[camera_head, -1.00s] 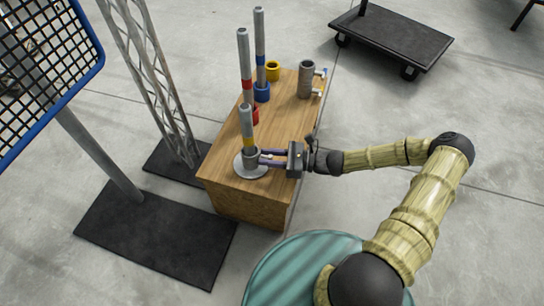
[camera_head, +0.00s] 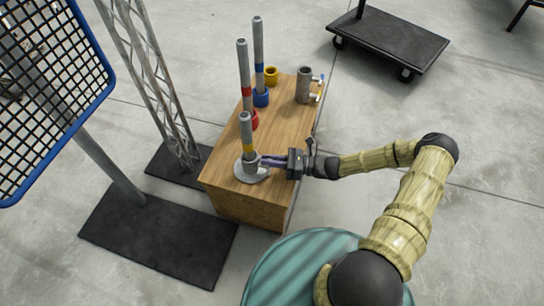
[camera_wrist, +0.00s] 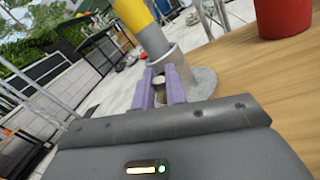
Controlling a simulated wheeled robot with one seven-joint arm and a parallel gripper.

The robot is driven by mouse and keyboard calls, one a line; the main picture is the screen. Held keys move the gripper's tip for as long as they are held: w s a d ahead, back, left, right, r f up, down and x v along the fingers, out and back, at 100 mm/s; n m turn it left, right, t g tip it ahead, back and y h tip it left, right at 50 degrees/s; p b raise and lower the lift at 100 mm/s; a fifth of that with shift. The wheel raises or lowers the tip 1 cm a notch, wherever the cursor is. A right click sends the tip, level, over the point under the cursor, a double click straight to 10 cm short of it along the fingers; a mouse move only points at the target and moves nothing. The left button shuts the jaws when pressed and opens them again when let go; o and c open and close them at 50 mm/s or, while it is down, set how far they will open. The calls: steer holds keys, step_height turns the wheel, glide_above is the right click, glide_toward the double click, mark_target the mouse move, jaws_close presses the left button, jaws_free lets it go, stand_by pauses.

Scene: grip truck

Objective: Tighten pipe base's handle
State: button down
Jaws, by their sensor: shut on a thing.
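The pipe base (camera_head: 257,174) is a round grey metal flange with a short socket at the near end of the wooden box top. A grey pipe with a yellow band (camera_head: 246,132) stands upright in it. My gripper (camera_head: 263,161) reaches in from the right, with its purple fingers at the socket's side. In the wrist view the fingers (camera_wrist: 160,90) are shut around a small pale knob, the base's handle (camera_wrist: 158,81), which is mostly hidden between them. The pipe base (camera_wrist: 203,83) stands just beyond the fingers.
On the wooden box (camera_head: 283,140) stand a red-banded pipe (camera_head: 244,75) in a red holder, a blue-banded pipe (camera_head: 259,55) in a blue holder, an empty yellow holder (camera_head: 271,76) and a grey cylinder (camera_head: 304,85). A black cart (camera_head: 390,43) stands at the back right.

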steer(key=shift+w+a+f+m+y+p, duration=0.1)
steer(key=shift+m+y+p, duration=0.2)
steer(key=shift+m+p, duration=0.85)
steer(key=shift+m+b, duration=0.35)
steer(key=shift+m, duration=0.1)
steer(key=c, duration=1.5)
jaws_free()
steer(key=shift+w, duration=0.1)
steer(key=shift+d, duration=0.65)
steer(key=s+d+f+p, duration=0.1)
steer(key=s+d+p, duration=0.2)
steer(key=d, duration=1.3)
steer(key=shift+f, duration=0.4)
steer(key=shift+o, duration=0.2)
